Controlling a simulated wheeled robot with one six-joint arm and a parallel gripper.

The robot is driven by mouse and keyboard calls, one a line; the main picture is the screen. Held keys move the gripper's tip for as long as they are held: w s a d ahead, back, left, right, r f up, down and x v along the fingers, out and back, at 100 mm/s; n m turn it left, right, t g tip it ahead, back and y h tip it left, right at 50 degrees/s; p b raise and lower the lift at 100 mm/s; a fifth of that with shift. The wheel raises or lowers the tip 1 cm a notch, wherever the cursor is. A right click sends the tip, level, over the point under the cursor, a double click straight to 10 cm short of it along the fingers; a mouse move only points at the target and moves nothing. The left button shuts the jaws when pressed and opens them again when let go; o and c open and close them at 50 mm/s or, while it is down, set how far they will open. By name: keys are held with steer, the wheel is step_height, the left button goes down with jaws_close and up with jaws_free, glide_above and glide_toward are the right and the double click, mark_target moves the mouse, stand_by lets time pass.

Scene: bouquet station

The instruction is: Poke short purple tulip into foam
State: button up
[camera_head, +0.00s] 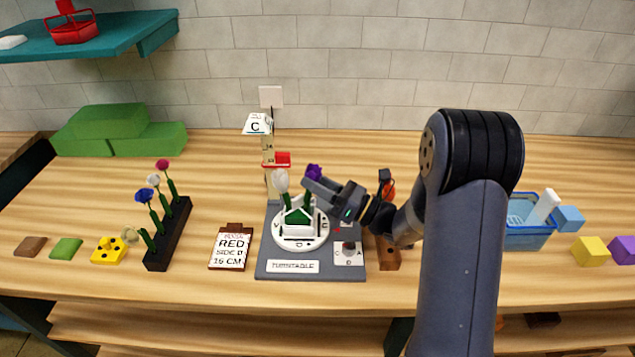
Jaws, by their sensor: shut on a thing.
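The purple tulip (313,171) is at the tip of my gripper (313,187), which is shut on it. The bloom shows above the fingers; most of the stem is hidden behind them. The green foam (298,215) sits in a white holder on the round white turntable disc (290,241), just below and left of my gripper. A white tulip (280,180) stands upright at the foam's left side. I cannot tell whether the purple tulip's stem touches the foam.
A black rack (168,236) with several flowers stands left of the sign card (232,247). A post with a sign marked C (257,124) and a red piece (283,159) rises behind the turntable. A blue basket (527,235) is at right.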

steer(key=shift+a+f+b, duration=0.1)
steer(key=shift+f+b, duration=0.45)
steer(key=shift+f, duration=0.15)
stand_by(1.0)
stand_by(0.7)
steer(key=o, duration=0.8)
steer(key=shift+b+v, duration=0.75)
steer(key=shift+v, duration=2.7)
steer(key=o, duration=0.5)
